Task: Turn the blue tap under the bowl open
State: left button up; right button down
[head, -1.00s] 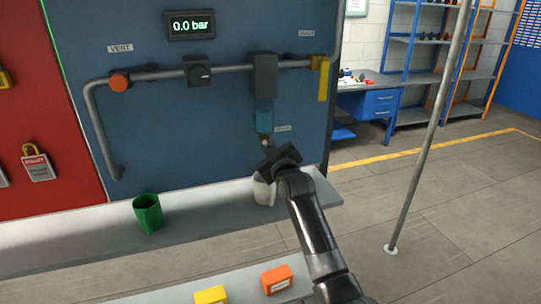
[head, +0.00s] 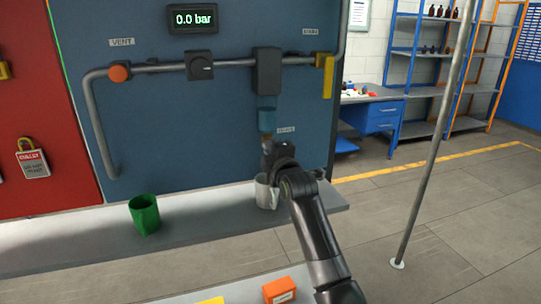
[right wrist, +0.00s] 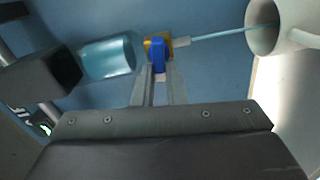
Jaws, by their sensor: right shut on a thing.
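The clear blue bowl (head: 267,119) hangs under a dark block on the blue panel, and it also shows in the right wrist view (right wrist: 108,57). Below it is a brass valve (right wrist: 180,42) with a blue tap (right wrist: 158,58). My right gripper (right wrist: 158,76) is shut on the blue tap. In the head view my right gripper (head: 267,145) mostly hides the tap. A thin pale-blue stream (right wrist: 230,33) runs from the valve into a white jug (right wrist: 262,28). The jug (head: 263,191) stands on the ledge below. My left gripper is not in view.
A green cup (head: 145,214) stands on the grey ledge (head: 205,213) to the left. The gauge (head: 193,19) reads 0.0 bar. A pole (head: 430,150) stands at right.

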jog(key=shift+n+b, duration=0.3)
jog(key=shift+n, duration=0.4)
jog(key=shift+r, duration=0.15)
jog(key=c, duration=1.8)
grip_release()
jog(key=o, duration=0.3)
jog(key=shift+w+d+f, duration=0.1)
jog(key=shift+w+f, duration=0.1)
jog(key=shift+o, duration=0.2)
jog(key=shift+s, duration=0.25)
jog(key=b+v, duration=0.4)
jog(key=v, duration=1.3)
